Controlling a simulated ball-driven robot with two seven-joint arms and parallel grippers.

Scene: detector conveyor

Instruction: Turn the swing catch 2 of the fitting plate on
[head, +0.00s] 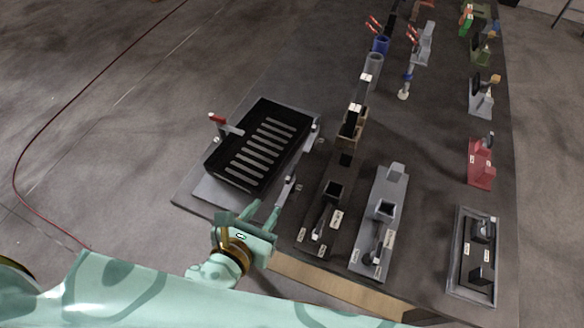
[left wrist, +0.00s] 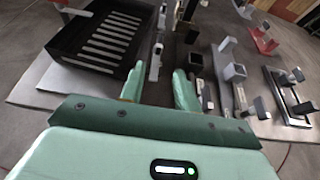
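A black slotted tray (head: 262,146) sits on a pale grey plate (head: 212,192) at the left end of the dark table; both also show in the left wrist view, the tray (left wrist: 105,38) at upper left. A red-tipped lever (head: 218,120) stands at the tray's left side. A narrow grey fitting with small white labels (head: 288,182) runs along the tray's right side, and it also shows in the left wrist view (left wrist: 157,48). I cannot read which catch is number 2. My left gripper (head: 262,212) is open and empty, its fingers (left wrist: 160,88) just short of the narrow fitting's near end. My right gripper is out of view.
A framed dark fixture (head: 460,255) and a red one (head: 481,165) lie farther right. Dark table is bare between the rows.

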